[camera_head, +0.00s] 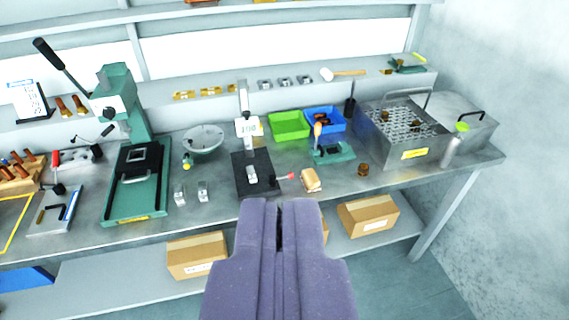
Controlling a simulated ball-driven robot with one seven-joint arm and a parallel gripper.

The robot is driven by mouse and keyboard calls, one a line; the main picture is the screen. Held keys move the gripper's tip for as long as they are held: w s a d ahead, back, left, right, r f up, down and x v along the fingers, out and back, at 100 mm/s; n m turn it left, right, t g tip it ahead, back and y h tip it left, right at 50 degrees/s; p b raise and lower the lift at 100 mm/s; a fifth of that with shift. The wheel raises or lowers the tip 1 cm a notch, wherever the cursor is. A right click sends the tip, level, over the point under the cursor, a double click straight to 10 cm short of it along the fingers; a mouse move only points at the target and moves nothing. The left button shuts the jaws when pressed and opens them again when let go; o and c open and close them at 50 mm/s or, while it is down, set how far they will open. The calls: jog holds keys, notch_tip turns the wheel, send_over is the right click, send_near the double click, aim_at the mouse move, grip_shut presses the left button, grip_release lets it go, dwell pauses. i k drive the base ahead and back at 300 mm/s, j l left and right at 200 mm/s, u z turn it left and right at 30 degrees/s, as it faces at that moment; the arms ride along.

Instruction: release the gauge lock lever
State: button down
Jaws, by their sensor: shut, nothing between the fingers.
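The gauge (247,128) stands upright on a dark base plate near the middle of the bench, with a pale display on its head. A small grey part (252,175) stands on the base under it. A lever with a red knob (290,176) sticks out from the right side of the base, and I take it to be the lock lever. My gripper (280,204) is shut and empty in the lower middle, its two purple-grey fingers side by side. In the picture its tips lie just below the red knob, with a gap between them. The distance in depth is hard to tell.
A green press (131,185) stands to the left and a metal basin with a perforated basket (389,155) to the right. A tan block (310,180) lies close right of the lever. Green and blue bins (290,124) stand behind. Cardboard boxes (197,256) sit on the lower shelf.

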aim_at(273, 179)
jog(key=i+u, duration=0.1)
jog(key=i, duration=0.4)
jog(key=i+l+u, duration=0.1)
jog(key=i, duration=0.45)
jog(key=i+l+u, duration=0.1)
jog(key=i, duration=0.4)
jog(key=i+l+u, duration=0.1)
jog(key=i, duration=0.4)
jog(key=l, duration=0.1)
